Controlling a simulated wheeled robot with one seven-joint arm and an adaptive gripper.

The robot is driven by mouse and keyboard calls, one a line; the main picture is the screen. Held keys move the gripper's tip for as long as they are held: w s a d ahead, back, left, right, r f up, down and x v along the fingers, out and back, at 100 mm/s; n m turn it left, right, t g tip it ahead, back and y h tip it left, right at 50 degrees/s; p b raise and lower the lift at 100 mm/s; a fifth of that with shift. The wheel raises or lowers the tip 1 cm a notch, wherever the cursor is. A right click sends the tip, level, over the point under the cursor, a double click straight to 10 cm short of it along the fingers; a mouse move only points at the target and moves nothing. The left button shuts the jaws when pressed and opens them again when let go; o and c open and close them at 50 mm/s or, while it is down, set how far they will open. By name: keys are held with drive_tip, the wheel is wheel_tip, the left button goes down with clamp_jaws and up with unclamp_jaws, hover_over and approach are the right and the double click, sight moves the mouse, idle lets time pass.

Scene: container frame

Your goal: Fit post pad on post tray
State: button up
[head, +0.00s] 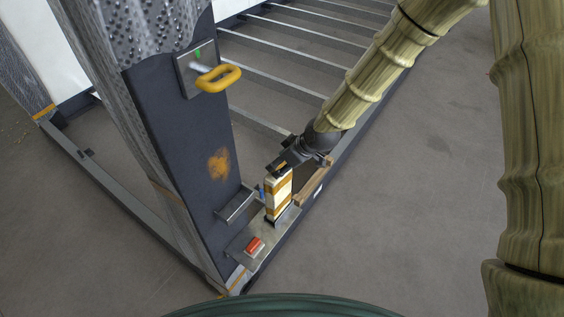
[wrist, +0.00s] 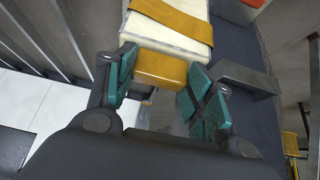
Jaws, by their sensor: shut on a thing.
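The post pad (head: 279,196) is a cream block with orange bands, standing roughly upright beside the dark post's foot in the head view. My gripper (head: 281,169) is at its top end. In the wrist view my gripper (wrist: 160,84) has its teal finger pads on either side of the pad's orange end block, and the cream body of the pad (wrist: 165,35) reaches away from it. A grey metal tray (head: 237,206), likely the post tray, juts from the post's face, left of the pad. A grey ledge also shows in the wrist view (wrist: 245,78). Whether the pad's lower end touches anything is unclear.
The dark post (head: 178,140) carries a yellow handle (head: 219,78). A red block (head: 255,246) sits on a metal plate at the post's foot. A wooden strip (head: 314,185) lies by the frame rail right of the pad. Open floor (head: 400,230) lies to the right.

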drive_tip(key=shift+f+b, duration=0.45)
drive_tip(key=shift+f, duration=0.35)
drive_tip(key=o, duration=1.4)
drive_tip(key=shift+r, duration=0.1)
drive_tip(key=shift+v, duration=6)
